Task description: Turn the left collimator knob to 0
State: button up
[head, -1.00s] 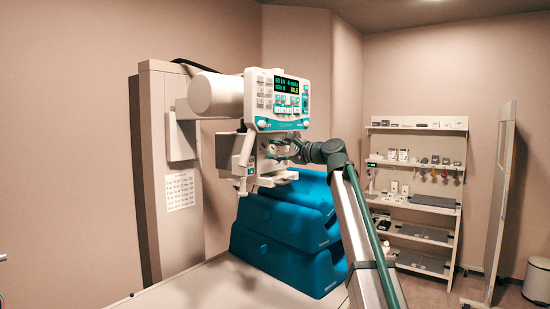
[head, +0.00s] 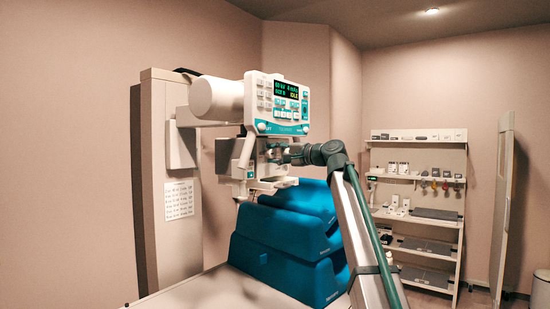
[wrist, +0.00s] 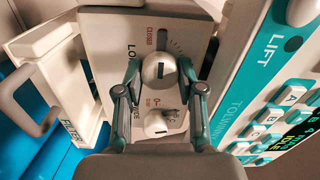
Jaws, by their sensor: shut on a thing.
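The collimator (head: 265,180) hangs under the console head, and its front face (wrist: 190,25) fills the middle of the wrist view. A large pale round knob (wrist: 160,72) with a dark upright mark sits beside a scale marked CLOSED. My gripper (wrist: 160,68) has one finger on each side of this knob and is shut on it. A second pale knob (wrist: 158,124) with a dark line lies below it, close to my palm. My fingers cover part of the lettering, and I cannot tell which knob is the left one. In the head view my gripper (head: 285,155) is at the collimator, small and partly hidden.
The console (head: 278,103) with buttons and a lit display is just above my gripper. A white handled filter part (wrist: 45,75) stands out beside the collimator face. Blue stacked blocks (head: 275,250) lie below. Shelves (head: 420,210) stand back right.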

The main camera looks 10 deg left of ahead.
dwell(0.4)
jog(key=o, duration=1.1)
jog(key=shift+o, duration=0.2)
jog(key=v, duration=1.2)
jog(key=shift+f, duration=0.1)
